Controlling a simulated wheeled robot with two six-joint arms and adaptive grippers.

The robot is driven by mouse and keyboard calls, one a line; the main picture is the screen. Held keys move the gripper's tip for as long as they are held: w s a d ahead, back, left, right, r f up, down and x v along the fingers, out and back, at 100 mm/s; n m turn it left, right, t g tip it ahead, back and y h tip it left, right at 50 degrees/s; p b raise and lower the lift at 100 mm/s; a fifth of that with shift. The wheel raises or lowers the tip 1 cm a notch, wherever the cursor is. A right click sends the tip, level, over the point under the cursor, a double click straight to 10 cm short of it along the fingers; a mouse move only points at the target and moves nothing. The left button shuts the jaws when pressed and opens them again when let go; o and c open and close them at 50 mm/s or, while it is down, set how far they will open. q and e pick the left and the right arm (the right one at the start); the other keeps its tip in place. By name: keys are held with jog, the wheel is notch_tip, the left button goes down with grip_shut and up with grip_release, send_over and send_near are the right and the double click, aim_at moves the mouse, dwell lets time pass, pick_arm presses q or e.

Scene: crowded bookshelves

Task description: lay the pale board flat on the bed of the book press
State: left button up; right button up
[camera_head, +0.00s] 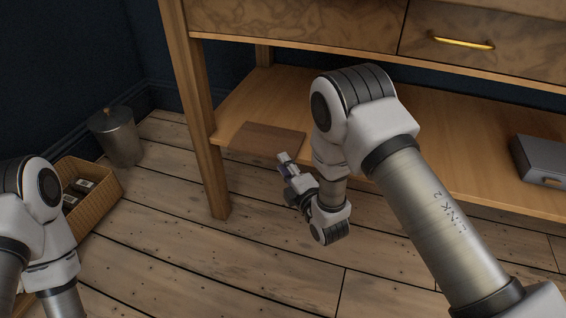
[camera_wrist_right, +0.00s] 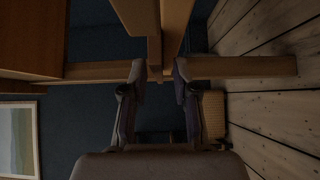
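I see no pale board and no book press that I can name for certain in either view. A flat, dark brown board (camera_head: 268,139) lies on the low wooden shelf, near its left front edge. My right gripper (camera_head: 284,162) is just in front of that shelf edge, close below the brown board. In the right wrist view its two fingers (camera_wrist_right: 160,72) stand apart with nothing between them. My left arm shows at the left edge of the head view, but its gripper is out of the picture.
The desk's wooden leg (camera_head: 200,130) stands left of my right gripper. Drawers with a brass handle (camera_head: 461,42) hang above the shelf (camera_head: 440,125). A grey case (camera_head: 541,157) sits on the shelf's right. A metal bin (camera_head: 120,140) and a wicker basket (camera_head: 98,203) stand left.

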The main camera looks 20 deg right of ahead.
grip_shut()
jog(key=shift+r, duration=0.1)
notch_tip(320, 180, up, 2)
jog(key=shift+r+p, duration=0.15)
jog(key=shift+p, duration=0.9)
jog(key=s+d+r, duration=0.1)
jog(key=s+r, duration=0.1)
jog(key=s, duration=0.5)
jog(key=s+d+r+b, duration=0.1)
jog(key=s+r, duration=0.2)
jog(key=s, duration=0.3)
jog(key=shift+s+d, duration=0.35)
jog(key=shift+s, duration=0.05)
